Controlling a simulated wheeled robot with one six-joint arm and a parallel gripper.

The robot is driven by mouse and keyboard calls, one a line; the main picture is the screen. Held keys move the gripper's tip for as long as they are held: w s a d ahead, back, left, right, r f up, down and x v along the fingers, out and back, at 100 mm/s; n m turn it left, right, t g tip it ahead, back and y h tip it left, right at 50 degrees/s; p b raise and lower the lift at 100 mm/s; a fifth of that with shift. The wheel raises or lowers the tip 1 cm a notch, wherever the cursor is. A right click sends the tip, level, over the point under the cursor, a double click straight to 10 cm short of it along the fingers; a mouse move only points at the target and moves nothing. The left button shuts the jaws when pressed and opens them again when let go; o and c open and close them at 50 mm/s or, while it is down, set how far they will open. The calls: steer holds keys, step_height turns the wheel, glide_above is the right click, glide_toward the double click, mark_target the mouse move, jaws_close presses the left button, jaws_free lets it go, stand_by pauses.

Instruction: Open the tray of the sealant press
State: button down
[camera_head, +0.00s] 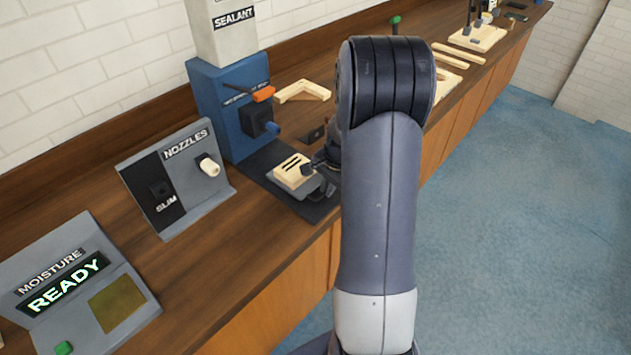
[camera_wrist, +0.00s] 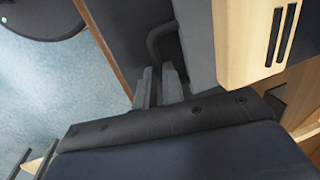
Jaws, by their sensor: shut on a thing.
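The sealant press (camera_head: 218,108) is a blue machine with an orange lever (camera_head: 263,94) under a white column marked SEALANT. At its foot is the grey tray (camera_head: 303,189), bearing a pale wooden block with dark slots (camera_head: 290,174). The block (camera_wrist: 252,50) and the tray's grey edge (camera_wrist: 196,40) also show in the wrist view. My gripper (camera_head: 326,163) is at the tray's front, partly hidden by my arm. In the wrist view its fingers (camera_wrist: 158,80) are shut on a dark bent handle (camera_wrist: 155,40) beside the tray edge.
A nozzle stand (camera_head: 180,180) and a moisture unit reading READY (camera_head: 75,285) stand left on the wooden bench. A wooden corner piece (camera_head: 303,91) lies behind the tray. More wooden parts (camera_head: 480,38) lie farther along. The blue floor (camera_head: 520,220) at right looks clear.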

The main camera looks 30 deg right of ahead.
steer(key=s, duration=0.1)
steer(key=s+d, duration=0.1)
steer(key=s, duration=0.2)
steer(key=shift+s+d+b, duration=0.15)
steer(key=shift+d+b, duration=0.2)
steer(key=shift+r, duration=0.1)
steer(key=c, duration=1.8)
jaws_free()
step_height(320, 180, up, 10)
steer(key=s, duration=0.2)
steer(key=shift+d+r+b, duration=0.25)
steer(key=shift+d+b, duration=0.05)
steer(key=shift+b, duration=0.15)
steer(key=shift+f, duration=0.1)
